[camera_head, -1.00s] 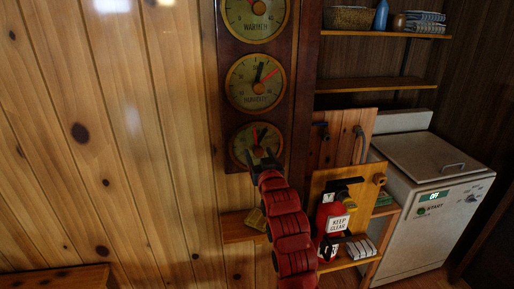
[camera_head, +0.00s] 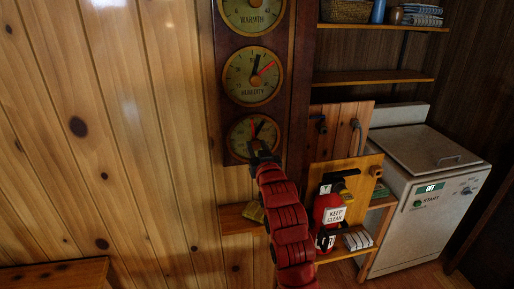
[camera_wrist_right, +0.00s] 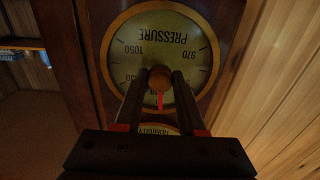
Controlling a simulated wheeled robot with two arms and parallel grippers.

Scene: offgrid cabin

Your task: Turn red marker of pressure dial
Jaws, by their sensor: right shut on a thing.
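The pressure dial (camera_head: 240,137) is the lowest of three round dials on a dark wooden board. In the right wrist view its face (camera_wrist_right: 188,68) appears upside down with the word PRESSURE. A red marker (camera_wrist_right: 160,100) extends from the brass centre knob (camera_wrist_right: 160,77); in the head view a red pointer (camera_head: 254,127) points up. My right gripper (camera_head: 258,150) is at the dial. In the wrist view its two dark fingers (camera_wrist_right: 159,82) are shut on the knob, one on each side. My left gripper is not in view.
The humidity dial (camera_head: 237,76) and warmth dial (camera_head: 235,15) hang above. A white appliance (camera_head: 430,215) stands further right. The left plank wall is clear.

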